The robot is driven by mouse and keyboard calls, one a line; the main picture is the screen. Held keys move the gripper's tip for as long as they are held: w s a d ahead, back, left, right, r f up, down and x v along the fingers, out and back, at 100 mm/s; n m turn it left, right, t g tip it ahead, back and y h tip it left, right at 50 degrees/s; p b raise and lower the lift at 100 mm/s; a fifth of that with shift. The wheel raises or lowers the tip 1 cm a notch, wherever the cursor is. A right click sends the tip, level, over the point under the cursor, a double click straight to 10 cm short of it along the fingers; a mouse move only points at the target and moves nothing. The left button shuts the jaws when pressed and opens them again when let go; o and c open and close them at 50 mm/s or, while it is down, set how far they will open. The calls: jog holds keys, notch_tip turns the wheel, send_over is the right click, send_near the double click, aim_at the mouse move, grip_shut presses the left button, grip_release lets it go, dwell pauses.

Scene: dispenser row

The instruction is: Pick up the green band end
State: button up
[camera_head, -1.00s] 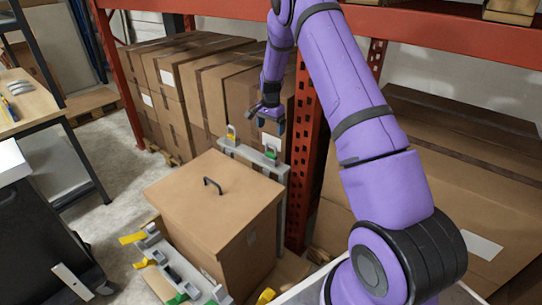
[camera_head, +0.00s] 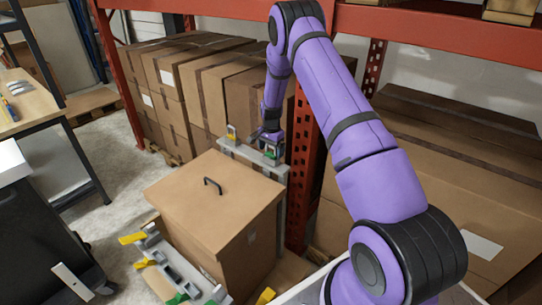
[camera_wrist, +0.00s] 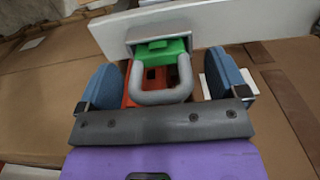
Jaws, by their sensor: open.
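The green band end (camera_wrist: 172,48) sticks out of a grey dispenser (camera_wrist: 150,33) in the wrist view. In the head view the green (camera_head: 271,154) shows at the right end of the rail behind the box, partly covered by my gripper. My gripper (camera_wrist: 163,65) is open, its two blue finger pads spread left and right of the green end. The green end lies slightly beyond the pads, and I see no pad touching it. A grey U-shaped loop partly hides its lower part. My gripper (camera_head: 268,138) is just above the rail in the head view.
A yellow dispenser (camera_head: 231,133) sits on the same grey rail (camera_head: 242,152), to the left. A large lidded carton (camera_head: 212,205) stands in front. An orange rack post (camera_head: 305,165) is close on the right. Another rail (camera_head: 175,268) with yellow and green ends is at the front.

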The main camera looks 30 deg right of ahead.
jog(key=shift+f, duration=0.3)
jog(key=c, duration=1)
jog(key=shift+r, duration=0.1)
